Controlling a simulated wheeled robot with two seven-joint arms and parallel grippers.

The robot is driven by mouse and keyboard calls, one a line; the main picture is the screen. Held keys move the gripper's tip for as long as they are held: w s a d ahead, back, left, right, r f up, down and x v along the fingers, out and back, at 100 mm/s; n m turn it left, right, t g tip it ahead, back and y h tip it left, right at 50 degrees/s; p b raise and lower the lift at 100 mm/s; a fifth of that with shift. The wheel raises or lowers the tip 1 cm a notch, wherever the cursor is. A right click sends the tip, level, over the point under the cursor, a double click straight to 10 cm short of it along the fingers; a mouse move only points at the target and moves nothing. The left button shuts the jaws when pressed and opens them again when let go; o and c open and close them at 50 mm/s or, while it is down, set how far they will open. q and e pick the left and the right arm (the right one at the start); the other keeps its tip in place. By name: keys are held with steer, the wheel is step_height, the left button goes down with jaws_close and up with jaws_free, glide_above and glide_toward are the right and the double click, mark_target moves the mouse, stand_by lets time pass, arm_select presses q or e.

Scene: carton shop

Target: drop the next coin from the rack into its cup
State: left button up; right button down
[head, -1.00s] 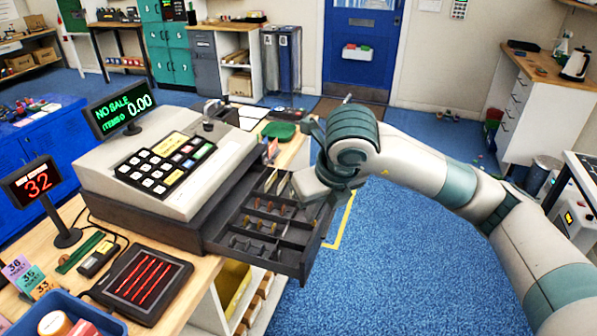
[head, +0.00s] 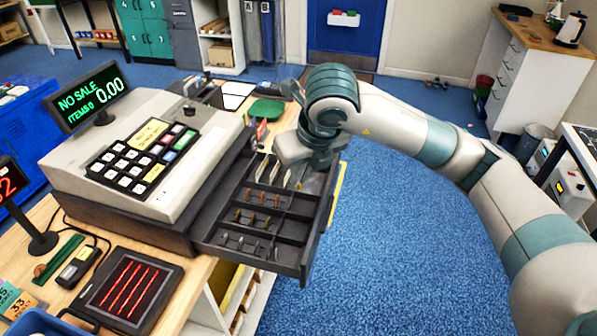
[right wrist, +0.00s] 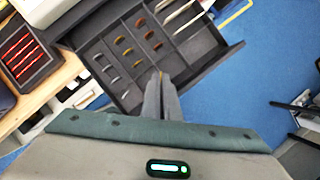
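The open cash drawer (head: 312,243) sticks out from the till and is split into dark compartments. Several coins stand on edge in rows in it: silver coins (head: 241,242), gold-brown coins (head: 251,218) and darker copper coins (head: 263,198). In the right wrist view, the copper coins (right wrist: 148,35) and silver coins (right wrist: 108,67) also show. My right gripper (right wrist: 160,82) points down over the drawer's outer side. In the head view my wrist hides the drawer's far corner. My left gripper is out of view.
The till (head: 140,165) stands behind the drawer. A black tray with red strips (head: 128,290) and a green strip (head: 62,256) lie on the counter. A green dish (head: 265,111) is beyond the till. Blue floor (head: 390,250) lies open to the right.

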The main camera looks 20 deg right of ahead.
steer(key=shift+w+f, duration=0.2)
steer(key=shift+f, duration=0.2)
steer(key=shift+s+f+b, duration=0.1)
steer(key=shift+f+b, duration=0.3)
steer(key=shift+f, duration=0.55)
steer(key=shift+f+b, duration=0.4)
steer(key=shift+f, duration=1.3)
steer(key=c, duration=1.9)
jaws_free()
steer(key=shift+c, duration=0.2)
